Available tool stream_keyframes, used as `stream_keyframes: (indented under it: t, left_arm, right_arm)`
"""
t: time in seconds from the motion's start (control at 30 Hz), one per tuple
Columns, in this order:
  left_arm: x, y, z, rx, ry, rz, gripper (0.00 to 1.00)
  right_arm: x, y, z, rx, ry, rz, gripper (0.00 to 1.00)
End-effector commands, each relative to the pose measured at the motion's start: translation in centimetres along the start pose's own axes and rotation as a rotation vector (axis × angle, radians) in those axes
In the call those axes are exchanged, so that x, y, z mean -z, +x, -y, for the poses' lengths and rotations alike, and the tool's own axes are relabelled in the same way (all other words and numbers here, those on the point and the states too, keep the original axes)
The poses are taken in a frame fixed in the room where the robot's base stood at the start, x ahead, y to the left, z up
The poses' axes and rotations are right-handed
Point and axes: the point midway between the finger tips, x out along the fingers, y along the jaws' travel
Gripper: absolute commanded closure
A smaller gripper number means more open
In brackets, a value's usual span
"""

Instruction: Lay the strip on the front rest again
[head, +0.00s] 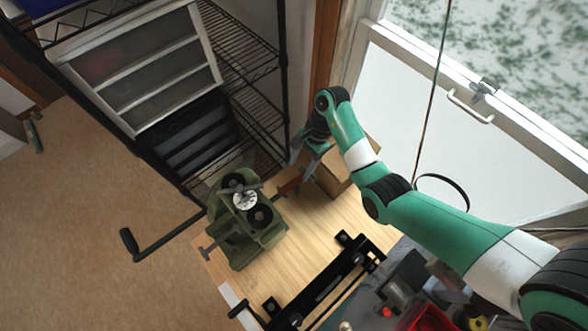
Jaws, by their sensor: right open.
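A green hand-cranked machine (243,222) with dark round rollers stands on the wooden bench top. A short reddish-brown bar (289,186), which may be the strip, shows at the machine's right side. I cannot tell whether it lies on the machine or only beside it. My right gripper (304,153) is open above the bar's far end, pointing down. The gap between its fingers looks empty, and it seems apart from the bar. I cannot make out with certainty which part is the front rest. My left gripper is not in view.
The crank handle (129,244) sticks out to the left over the floor. A black metal frame (331,282) lies along the bench front. A wire shelf (245,62) rises behind.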

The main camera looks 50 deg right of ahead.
Motion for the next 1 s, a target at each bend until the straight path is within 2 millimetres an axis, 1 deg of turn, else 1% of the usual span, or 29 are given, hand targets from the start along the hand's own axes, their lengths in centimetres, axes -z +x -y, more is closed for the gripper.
stream_keyframes:
  t: [0.07, 0.2, 0.3, 0.4, 0.57, 0.6, 0.67, 0.7, 0.77, 0.8, 0.93, 0.97, 1.0]
  left_arm:
    - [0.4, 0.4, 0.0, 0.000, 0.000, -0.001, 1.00]
    - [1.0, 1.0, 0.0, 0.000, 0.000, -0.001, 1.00]
    - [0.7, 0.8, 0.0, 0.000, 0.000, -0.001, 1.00]
    - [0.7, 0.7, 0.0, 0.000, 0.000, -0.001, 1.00]
    - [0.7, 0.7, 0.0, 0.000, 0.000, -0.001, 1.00]
    - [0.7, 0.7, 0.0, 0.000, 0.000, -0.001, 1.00]
    - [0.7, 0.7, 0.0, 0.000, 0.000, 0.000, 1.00]
    - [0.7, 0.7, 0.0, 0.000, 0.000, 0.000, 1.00]
    - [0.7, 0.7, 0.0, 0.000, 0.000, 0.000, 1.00]
    - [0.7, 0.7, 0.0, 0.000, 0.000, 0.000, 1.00]
    - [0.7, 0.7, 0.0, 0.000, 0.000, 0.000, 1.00]
    - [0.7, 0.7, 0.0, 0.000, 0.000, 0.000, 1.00]
    - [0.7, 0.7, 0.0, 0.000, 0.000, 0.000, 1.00]
  right_arm:
    - [-0.3, 0.5, -0.2, -0.003, 0.000, 0.000, 0.34]
    - [-1.0, 2.8, -0.9, -0.007, 0.000, 0.000, 0.34]
    - [-0.9, 4.4, -0.8, -0.003, -0.001, 0.000, 0.34]
    - [-0.8, 5.0, -0.7, -0.001, -0.001, -0.001, 0.34]
    - [-0.8, 5.0, -0.7, 0.000, -0.001, -0.001, 0.34]
    - [-0.8, 5.0, -0.7, 0.000, -0.001, -0.001, 0.37]
    - [-0.8, 5.0, -0.7, 0.000, -0.001, -0.001, 0.48]
    - [-0.8, 5.0, -0.7, 0.000, -0.001, -0.001, 0.55]
    - [-0.8, 5.0, -0.7, 0.000, -0.001, -0.001, 0.66]
    - [-0.8, 5.0, -0.7, 0.000, -0.001, -0.001, 0.73]
    - [-0.8, 5.0, -0.7, 0.000, -0.001, -0.001, 0.97]
    - [-0.8, 5.0, -0.7, 0.000, -0.001, -0.001, 1.00]
    - [-0.8, 5.0, -0.7, 0.000, -0.001, -0.001, 1.00]
